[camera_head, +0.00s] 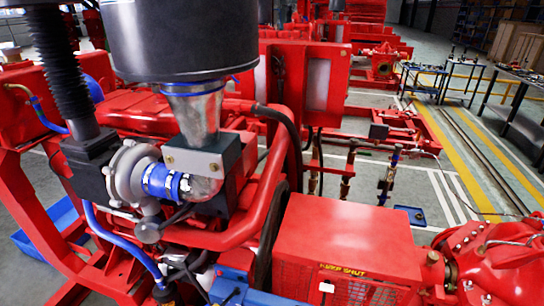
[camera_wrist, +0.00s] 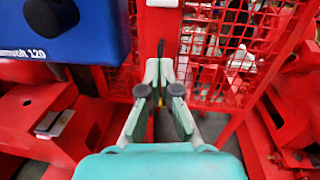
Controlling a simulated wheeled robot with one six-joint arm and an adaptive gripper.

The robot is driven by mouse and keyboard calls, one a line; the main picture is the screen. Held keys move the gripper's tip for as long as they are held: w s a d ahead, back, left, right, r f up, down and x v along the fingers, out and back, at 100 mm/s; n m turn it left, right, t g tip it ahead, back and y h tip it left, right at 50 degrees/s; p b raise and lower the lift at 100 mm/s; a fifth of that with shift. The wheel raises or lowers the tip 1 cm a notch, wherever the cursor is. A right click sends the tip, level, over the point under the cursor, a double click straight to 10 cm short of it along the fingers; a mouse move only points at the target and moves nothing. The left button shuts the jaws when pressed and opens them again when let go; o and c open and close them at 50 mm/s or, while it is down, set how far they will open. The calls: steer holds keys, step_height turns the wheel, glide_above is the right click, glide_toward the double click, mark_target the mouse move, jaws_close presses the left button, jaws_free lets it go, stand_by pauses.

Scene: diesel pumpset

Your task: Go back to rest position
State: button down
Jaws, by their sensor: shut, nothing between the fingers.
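My gripper (camera_wrist: 159,72) shows in the wrist view, with pale green fingers and a teal body at the bottom of the picture. Its fingers are shut, with the tips close together and nothing held. They are in front of a red upright post (camera_wrist: 158,30) of the pumpset frame. I cannot tell whether the tips touch it. I do not make out the gripper in the head view.
A blue box (camera_wrist: 65,30) with a black knob is at upper left of the wrist view, near the fingers. Red mesh guards (camera_wrist: 225,45) stand to the right. The head view shows the red diesel pumpset (camera_head: 345,235), tables (camera_head: 520,75) and open floor (camera_head: 455,205) at right.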

steer(key=s+d+r+n+y, duration=0.1)
steer(key=s+r+n, duration=0.3)
steer(key=s+n, duration=0.55)
steer(key=s+d+r+n+y, duration=0.15)
steer(key=s+r+n, duration=0.25)
steer(key=s+n, duration=0.6)
steer(key=s+r+n+g+y, duration=0.1)
steer(key=s+r+n+g, duration=0.1)
steer(key=s+r+n, duration=1.2)
steer(key=s+a+n, duration=0.1)
steer(key=n, duration=0.3)
steer(key=shift+s+r+g, duration=0.15)
steer(key=shift+r+g, duration=0.15)
steer(key=shift+g, duration=0.1)
